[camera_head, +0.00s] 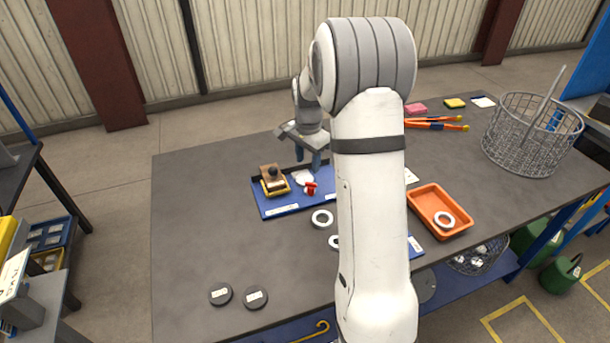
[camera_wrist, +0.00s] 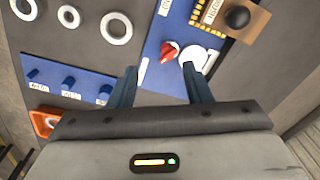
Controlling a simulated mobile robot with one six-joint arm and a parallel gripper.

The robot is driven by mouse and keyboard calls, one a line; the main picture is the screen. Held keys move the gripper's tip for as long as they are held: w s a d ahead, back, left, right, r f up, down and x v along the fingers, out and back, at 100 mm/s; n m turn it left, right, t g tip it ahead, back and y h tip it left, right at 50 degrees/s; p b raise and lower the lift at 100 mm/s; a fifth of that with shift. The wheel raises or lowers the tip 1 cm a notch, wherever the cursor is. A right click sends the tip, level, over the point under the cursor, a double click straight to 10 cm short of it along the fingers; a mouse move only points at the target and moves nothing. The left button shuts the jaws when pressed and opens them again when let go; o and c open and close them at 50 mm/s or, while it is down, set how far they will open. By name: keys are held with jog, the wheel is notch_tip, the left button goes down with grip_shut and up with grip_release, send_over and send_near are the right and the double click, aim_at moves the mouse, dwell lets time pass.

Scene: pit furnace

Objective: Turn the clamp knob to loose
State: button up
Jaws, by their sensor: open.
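The clamp knob (camera_head: 310,188), small and red, sits on the blue board (camera_head: 278,210) beside a white disc (camera_head: 302,177). In the wrist view the red knob (camera_wrist: 169,52) shows a little beyond my fingertips, between their lines, with a pale mark on or beside it. The white disc (camera_wrist: 194,57) is close to my right-hand finger. My gripper (camera_head: 308,160) is open and empty, over the back of the board. Its two blue fingers (camera_wrist: 160,69) are spread, and I see no contact with the knob. My arm hides the board's right part.
A wooden block with a black ball (camera_head: 272,175) stands left of the knob. Pale rings (camera_head: 322,219) lie in front. An orange tray (camera_head: 440,212), a wire basket (camera_head: 531,138) and orange-handled tongs (camera_head: 435,123) are to the right. The table's left side is mostly clear.

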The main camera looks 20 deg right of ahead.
jog(key=m, duration=0.2)
send_over(311, 187)
jog(key=f, duration=0.4)
jog(key=shift+w+f, duration=0.25)
jog(key=shift+d+f, duration=0.1)
jog(key=shift+f, duration=0.25)
notch_tip(311, 187, down, 7)
jog(key=shift+f+p, duration=0.1)
jog(key=shift+p, duration=0.75)
